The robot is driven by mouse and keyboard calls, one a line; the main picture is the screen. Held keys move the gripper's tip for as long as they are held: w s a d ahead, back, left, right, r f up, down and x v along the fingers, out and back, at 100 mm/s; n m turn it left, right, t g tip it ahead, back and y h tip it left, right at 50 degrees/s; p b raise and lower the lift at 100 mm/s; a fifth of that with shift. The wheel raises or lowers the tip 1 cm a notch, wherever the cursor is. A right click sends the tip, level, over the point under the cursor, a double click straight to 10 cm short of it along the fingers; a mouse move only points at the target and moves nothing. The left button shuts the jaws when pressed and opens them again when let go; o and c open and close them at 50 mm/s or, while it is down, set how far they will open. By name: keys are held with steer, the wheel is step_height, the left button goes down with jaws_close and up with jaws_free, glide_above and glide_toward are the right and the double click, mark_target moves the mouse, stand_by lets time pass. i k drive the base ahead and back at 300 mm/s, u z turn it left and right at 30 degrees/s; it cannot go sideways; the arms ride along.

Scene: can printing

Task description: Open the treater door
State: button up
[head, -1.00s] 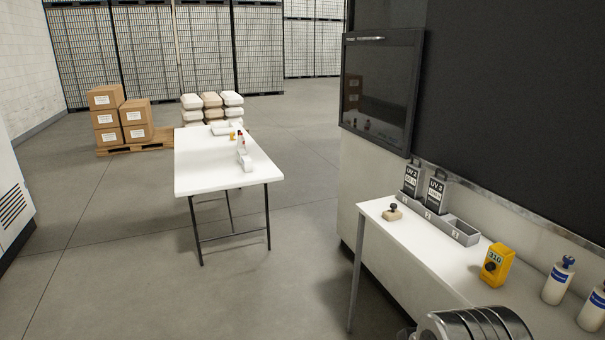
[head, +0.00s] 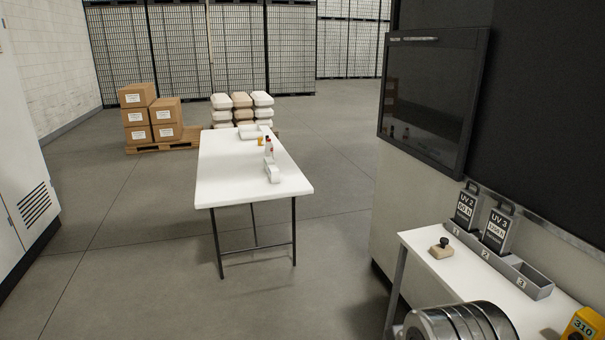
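A dark, glass-fronted door panel (head: 432,102) is on the side of the large machine at the upper right; I take it for the treater door. It looks shut, flat against its frame. A pale bar handle (head: 413,39) runs along its top edge. A ribbed silver part of my own arm shows at the bottom right edge. My gripper is out of view, so its opening and contents are hidden.
A white shelf (head: 487,288) juts out below the door, bearing a grey holder (head: 532,279) with UV 2 and UV 3 units and a knobbed stamp (head: 442,248). A white table (head: 250,188) stands mid-floor. A grey cabinet (head: 22,175) is left. Floor between is clear.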

mark_target(431, 81)
steer(key=u, duration=0.15)
steer(key=i, duration=2.2)
steer(key=z, duration=0.35)
steer(key=i, duration=1.6)
steer(key=z, duration=0.2)
